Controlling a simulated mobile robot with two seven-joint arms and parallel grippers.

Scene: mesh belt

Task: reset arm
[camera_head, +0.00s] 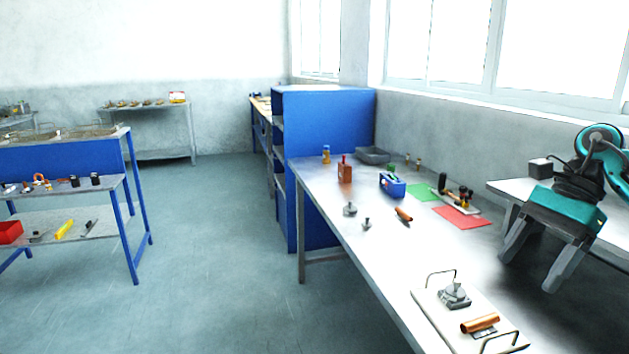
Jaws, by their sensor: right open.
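My right gripper (527,271) shows at the right edge, on a teal and black arm. Its two grey fingers point down and are spread apart, with nothing between them. It appears above the right side of the metal workbench (330,205), clear of the tray and the small items there. My left gripper is not in view.
A pale tray (436,309) with wire handles, a grey metal part and a copper cylinder (479,324) lies at the bench's near end. Green (423,192) and red (462,217) mats lie farther back, near a blue holder (392,185). A blue-framed shelf (130,215) stands left; floor between is clear.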

